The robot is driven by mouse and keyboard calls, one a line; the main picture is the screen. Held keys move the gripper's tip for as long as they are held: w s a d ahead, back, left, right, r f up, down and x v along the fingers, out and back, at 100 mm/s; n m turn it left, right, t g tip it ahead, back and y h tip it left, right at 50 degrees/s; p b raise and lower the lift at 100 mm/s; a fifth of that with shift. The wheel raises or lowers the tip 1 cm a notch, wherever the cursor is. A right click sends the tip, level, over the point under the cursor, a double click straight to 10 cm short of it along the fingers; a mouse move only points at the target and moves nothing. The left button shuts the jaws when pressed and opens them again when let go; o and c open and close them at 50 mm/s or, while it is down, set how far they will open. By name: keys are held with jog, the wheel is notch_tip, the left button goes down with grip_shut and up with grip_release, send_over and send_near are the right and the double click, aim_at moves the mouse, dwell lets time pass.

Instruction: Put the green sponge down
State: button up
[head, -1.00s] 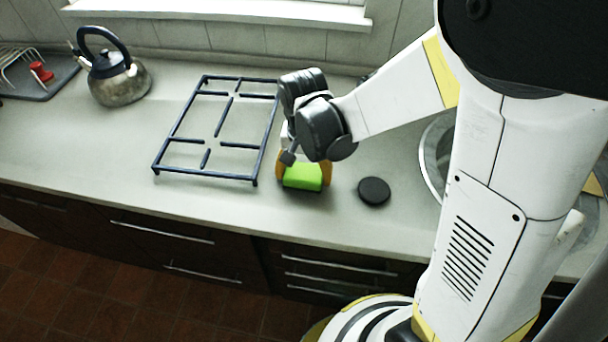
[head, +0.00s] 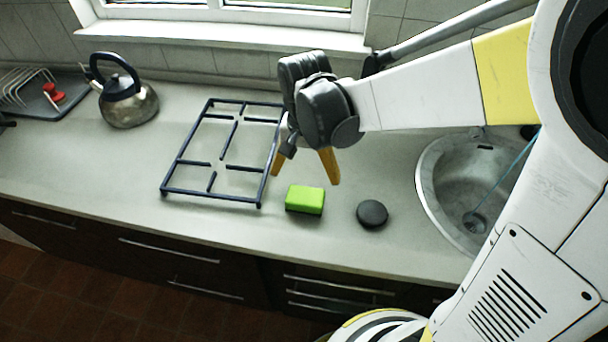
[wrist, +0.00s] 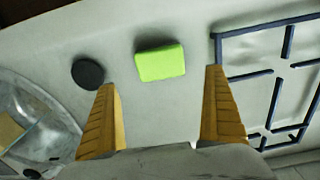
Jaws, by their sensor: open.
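The green sponge (head: 305,199) lies flat on the grey counter (head: 110,190), between the dark pan grate and a round black disc. Its darker underside shows along its front edge. In the wrist view the sponge (wrist: 161,62) lies beyond the fingertips, in line with the gap between them. My gripper (head: 306,178) is open and empty, raised above the counter and apart from the sponge. Its two yellow fingers are spread wide in the wrist view (wrist: 160,76).
The dark pan grate (head: 187,163) lies left of the sponge. The black disc (head: 372,213) is close on its right, and a round metal sink (head: 432,190) is further right. A kettle (head: 128,104) and a dish rack (head: 62,98) stand at the back left.

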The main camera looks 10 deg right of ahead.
jog(key=s+d+r+n+t, duration=0.4)
jog(key=s+d+r+t, duration=0.3)
jog(key=s+d+r, duration=0.2)
jog(key=shift+r+n, duration=0.3)
jog(key=shift+r, duration=0.5)
dwell(0.9)
